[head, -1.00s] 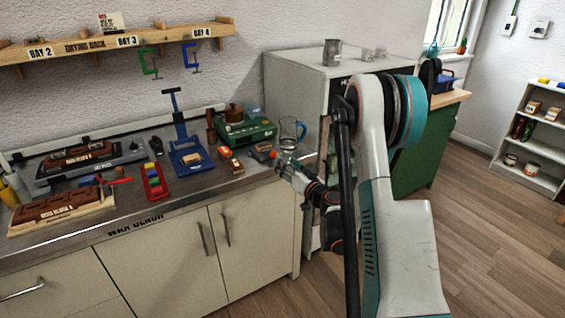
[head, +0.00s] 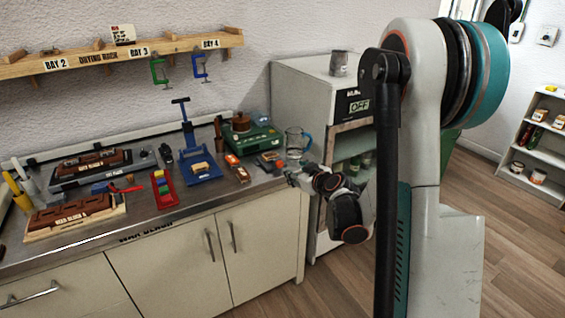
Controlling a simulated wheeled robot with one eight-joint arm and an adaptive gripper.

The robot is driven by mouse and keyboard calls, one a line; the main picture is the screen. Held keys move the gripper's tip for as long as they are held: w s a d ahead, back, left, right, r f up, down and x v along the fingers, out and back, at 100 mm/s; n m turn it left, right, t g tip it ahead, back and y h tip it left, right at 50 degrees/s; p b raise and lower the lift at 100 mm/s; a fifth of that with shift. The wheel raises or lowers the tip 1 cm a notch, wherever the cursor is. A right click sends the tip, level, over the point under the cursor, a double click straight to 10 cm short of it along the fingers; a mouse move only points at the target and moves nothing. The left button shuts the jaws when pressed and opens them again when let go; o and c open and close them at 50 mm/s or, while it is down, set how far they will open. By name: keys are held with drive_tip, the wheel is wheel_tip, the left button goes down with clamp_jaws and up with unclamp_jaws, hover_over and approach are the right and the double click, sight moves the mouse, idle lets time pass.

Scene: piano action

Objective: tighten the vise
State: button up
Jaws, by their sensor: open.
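No vise is clearly recognizable on the work bench (head: 150,222). The likeliest match is a blue screw press (head: 205,178), upright on the bench with a T-handle on top and a tan block on its base. My gripper (head: 289,173) is at the bench's right end, to the right of the press and apart from it. It is open and small in view. I see nothing held in it, but its fingertips are hard to make out against the clutter there.
A red tray (head: 160,203) with coloured pieces, brown wax blocks (head: 70,214), a green scale (head: 262,139) and a glass jug (head: 295,141) crowd the bench. A drying rack (head: 100,63) with hanging clamps (head: 159,71) is above. A grey cabinet (head: 300,90) stands right. The floor is clear.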

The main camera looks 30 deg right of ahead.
sight(281, 165)
drive_tip(key=b+x, duration=0.4)
drive_tip(key=x, duration=0.9)
drive_tip(key=shift+w+d+f, duration=0.1)
drive_tip(key=shift+w+f, duration=0.1)
drive_tip(key=shift+w, duration=0.05)
drive_tip(key=c, duration=1.1)
drive_tip(key=shift+o, duration=0.2)
